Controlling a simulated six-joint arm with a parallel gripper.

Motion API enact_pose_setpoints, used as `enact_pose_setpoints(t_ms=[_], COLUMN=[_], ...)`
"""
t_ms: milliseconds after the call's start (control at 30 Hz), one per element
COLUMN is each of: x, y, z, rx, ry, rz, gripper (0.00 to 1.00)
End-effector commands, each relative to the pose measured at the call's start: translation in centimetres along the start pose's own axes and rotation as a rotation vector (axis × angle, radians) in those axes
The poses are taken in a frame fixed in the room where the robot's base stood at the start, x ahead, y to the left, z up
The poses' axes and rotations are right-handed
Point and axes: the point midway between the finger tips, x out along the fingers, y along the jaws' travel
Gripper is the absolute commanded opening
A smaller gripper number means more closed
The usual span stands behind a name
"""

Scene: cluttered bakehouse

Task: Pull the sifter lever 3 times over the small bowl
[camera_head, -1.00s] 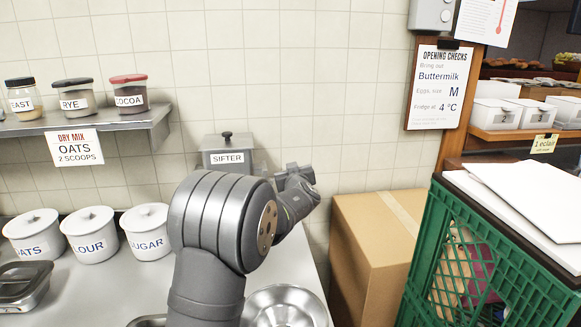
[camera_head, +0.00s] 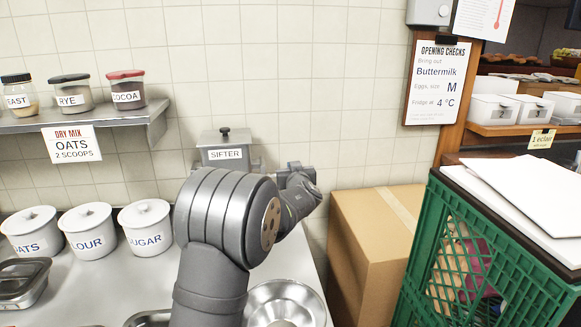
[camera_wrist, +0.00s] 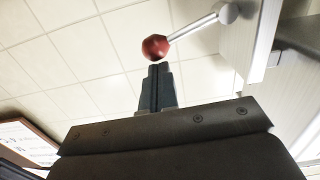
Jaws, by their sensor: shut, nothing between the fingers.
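The grey sifter (camera_head: 215,156) with a SIFTER label and lidded top is against the tiled wall, behind my arm. In the wrist view its lever (camera_wrist: 190,28) is a metal rod ending in a red ball knob (camera_wrist: 155,47). My gripper (camera_wrist: 155,68) is shut and empty, its fingertips just below the knob in that picture; I cannot tell whether they touch it. A round metal bowl (camera_head: 262,298) stands on the counter at the bottom, partly cut off. Another metal rim (camera_head: 150,318) shows left of it, mostly hidden. I cannot tell which is the small bowl.
White canisters (camera_head: 88,232) and a metal tin (camera_head: 22,283) stand on the counter at left, under a shelf (camera_head: 85,121) with several jars. A cardboard box (camera_head: 372,240) and a green crate (camera_head: 440,255) with white boards on top stand at right.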

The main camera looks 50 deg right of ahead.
Motion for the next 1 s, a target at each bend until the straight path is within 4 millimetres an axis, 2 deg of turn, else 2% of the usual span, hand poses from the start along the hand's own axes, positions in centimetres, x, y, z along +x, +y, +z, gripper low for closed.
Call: enact_pose_setpoints(t_ms=[700, 1000], x=[0.2, 0.3], y=[1.2, 1.1], z=[4.5, 5.4], rx=[0.541, 0.532], ry=[-0.001, -0.001], rz=[-0.028, -0.028], gripper=[0.00, 0.00])
